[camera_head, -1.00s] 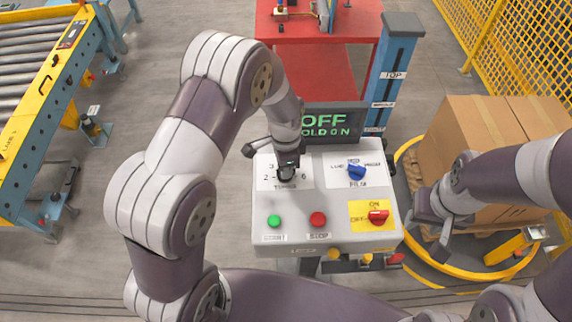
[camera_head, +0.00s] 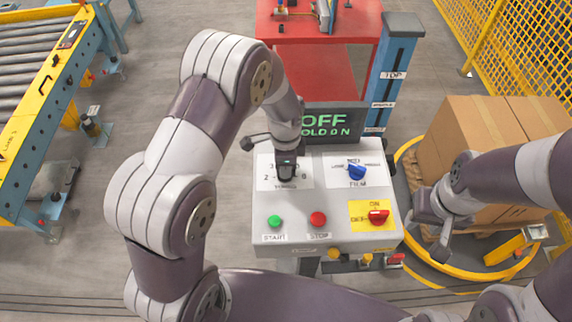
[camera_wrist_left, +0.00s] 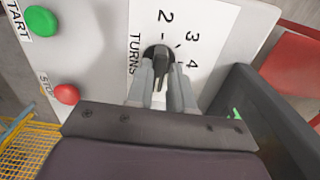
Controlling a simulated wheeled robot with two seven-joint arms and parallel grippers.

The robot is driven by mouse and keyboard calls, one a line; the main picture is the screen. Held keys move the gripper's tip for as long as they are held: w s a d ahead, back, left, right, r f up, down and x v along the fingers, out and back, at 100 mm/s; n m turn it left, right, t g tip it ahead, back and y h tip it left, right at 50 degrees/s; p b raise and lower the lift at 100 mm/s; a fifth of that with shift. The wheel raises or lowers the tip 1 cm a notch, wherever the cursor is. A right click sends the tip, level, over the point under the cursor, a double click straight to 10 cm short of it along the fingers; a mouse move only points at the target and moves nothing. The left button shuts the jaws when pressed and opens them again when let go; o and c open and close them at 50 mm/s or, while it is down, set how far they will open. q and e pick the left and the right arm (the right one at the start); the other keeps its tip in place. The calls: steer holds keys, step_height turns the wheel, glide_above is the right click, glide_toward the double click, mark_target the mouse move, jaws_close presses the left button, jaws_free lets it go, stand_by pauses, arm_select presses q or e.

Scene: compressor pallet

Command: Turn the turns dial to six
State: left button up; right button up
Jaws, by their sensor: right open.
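The turns dial is a small dark knob (camera_wrist_left: 158,52) on the white TURNS plate (camera_wrist_left: 205,22), with the numbers 2, 3 and 4 readable around it in the left wrist view. The two fingers of my left gripper (camera_wrist_left: 161,66) lie on either side of the knob. I cannot tell whether they press on it or stand just apart from it. In the head view my left gripper (camera_head: 286,172) reaches down from above and hides most of the dial. I cannot make out the dial's exact setting. My right gripper (camera_head: 436,222) is open and empty, right of the control box.
Cardboard boxes (camera_head: 450,140) stand at right.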

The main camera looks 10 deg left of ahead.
arm_select(q)
steer(key=shift+o, duration=1.2)
steer(key=shift+r, duration=0.1)
steer(key=shift+s+a, duration=0.1)
steer(key=shift+r, duration=0.25)
step_height(320, 180, up, 12)
steer(key=b, duration=0.3)
